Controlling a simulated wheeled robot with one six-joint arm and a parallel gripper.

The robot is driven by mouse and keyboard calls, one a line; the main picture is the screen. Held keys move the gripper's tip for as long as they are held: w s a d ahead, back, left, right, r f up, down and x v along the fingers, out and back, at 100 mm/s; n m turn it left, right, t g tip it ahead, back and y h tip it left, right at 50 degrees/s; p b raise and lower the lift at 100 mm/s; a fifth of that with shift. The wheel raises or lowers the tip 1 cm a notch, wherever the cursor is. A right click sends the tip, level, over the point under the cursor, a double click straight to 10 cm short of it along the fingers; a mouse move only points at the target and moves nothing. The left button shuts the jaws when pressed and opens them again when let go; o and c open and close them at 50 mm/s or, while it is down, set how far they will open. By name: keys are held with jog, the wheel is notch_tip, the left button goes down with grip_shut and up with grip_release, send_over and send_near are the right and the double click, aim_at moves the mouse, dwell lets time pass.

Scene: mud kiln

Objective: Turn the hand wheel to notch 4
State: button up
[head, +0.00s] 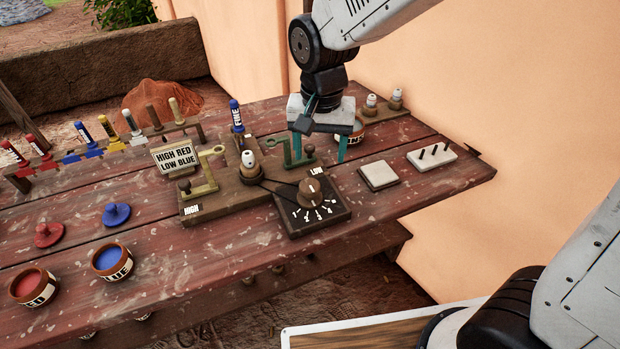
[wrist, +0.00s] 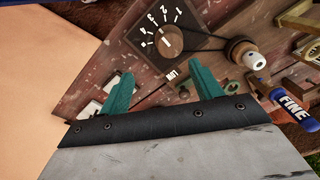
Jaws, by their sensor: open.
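The hand wheel is a brown round knob (head: 311,191) on a dark square plate (head: 331,214) with white numbers around its near side. A pale mark shows on the knob; I cannot tell which number it points to. The wheel also shows in the wrist view (wrist: 168,42), beyond the fingertips. A dark belt runs from it to a spindle with a white top (head: 249,163). My gripper (head: 320,150) has two teal fingers, spread apart and empty. It hangs above the table behind the wheel, not touching it. The fingers also show in the wrist view (wrist: 160,80).
A green crank bracket (head: 292,153) stands close to my left finger. A HIGH RED LOW BLUE sign (head: 175,158) and blue FINE marker (head: 236,115) stand left. A white pad (head: 379,176) and pegged block (head: 432,155) lie right. Red (head: 33,286) and blue (head: 112,262) pots stand front left.

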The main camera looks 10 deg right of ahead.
aim_at(310, 185)
jog(key=shift+w+a+f, duration=0.15)
jog(key=shift+a+f, duration=0.35)
jog(key=shift+w+a+f, duration=0.15)
jog(key=shift+a+f, duration=0.3)
jog(key=shift+f, duration=0.05)
notch_tip(310, 185, down, 8)
jog(key=shift+r, duration=0.2)
jog(key=c, duration=1)
